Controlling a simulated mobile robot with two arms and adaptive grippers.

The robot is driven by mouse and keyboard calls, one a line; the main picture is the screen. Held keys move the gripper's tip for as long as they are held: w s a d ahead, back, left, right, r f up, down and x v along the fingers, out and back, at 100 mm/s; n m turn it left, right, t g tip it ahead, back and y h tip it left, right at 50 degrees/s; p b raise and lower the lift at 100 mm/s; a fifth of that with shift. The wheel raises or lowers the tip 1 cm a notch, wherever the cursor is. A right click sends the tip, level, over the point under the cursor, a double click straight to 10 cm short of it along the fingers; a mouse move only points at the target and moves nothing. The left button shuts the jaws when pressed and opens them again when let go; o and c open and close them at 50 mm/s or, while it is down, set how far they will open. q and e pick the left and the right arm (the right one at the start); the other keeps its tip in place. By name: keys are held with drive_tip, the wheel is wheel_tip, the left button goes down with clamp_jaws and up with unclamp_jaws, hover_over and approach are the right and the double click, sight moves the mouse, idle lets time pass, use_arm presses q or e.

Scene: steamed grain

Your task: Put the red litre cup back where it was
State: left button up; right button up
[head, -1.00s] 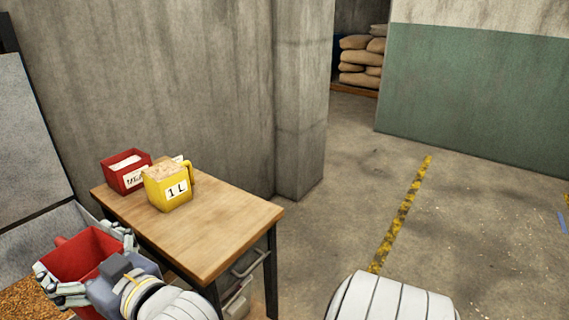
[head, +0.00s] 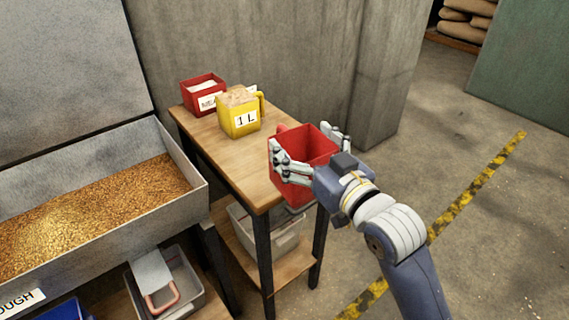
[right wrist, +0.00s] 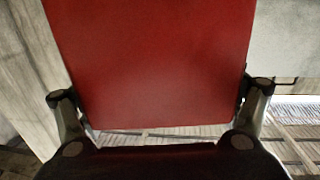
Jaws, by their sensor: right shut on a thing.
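The red litre cup (head: 310,150) is in my right gripper (head: 303,158), its fingers closed around opposite sides. It looks upright and empty, with its open top facing up. In the head view it is at the near right end of the wooden table (head: 225,160); I cannot tell whether it touches the top. In the right wrist view the cup's red wall (right wrist: 150,60) fills the middle between the two fingers. My left gripper is not in view.
A yellow cup (head: 238,121) marked "1 L", full of grain, and a smaller red container (head: 203,95) with a white label stand at the table's back. A metal trough (head: 202,190) of grain is on the left. A grey bin (head: 270,235) sits on the lower shelf.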

sight(290, 154)
drive_tip(key=a+f+y, duration=0.1)
drive_tip(key=w+a+f+n+g+y, duration=0.1)
drive_tip(key=f, duration=0.1)
drive_tip(key=shift+a, duration=0.1)
drive_tip(key=w+a+f, duration=0.1)
drive_tip(key=w+f, duration=0.1)
drive_tip(key=w, duration=0.5)
drive_tip(key=w+a+f, duration=0.2)
drive_tip(key=w+f, duration=0.1)
drive_tip(key=w, duration=0.5)
drive_tip(key=shift+w+n+p, duration=0.25)
drive_tip(key=shift+n+p, duration=0.05)
drive_tip(key=shift+p, duration=0.1)
drive_tip(key=shift+f, duration=0.15)
drive_tip(key=o, duration=2)
drive_tip(key=shift+c, duration=0.2)
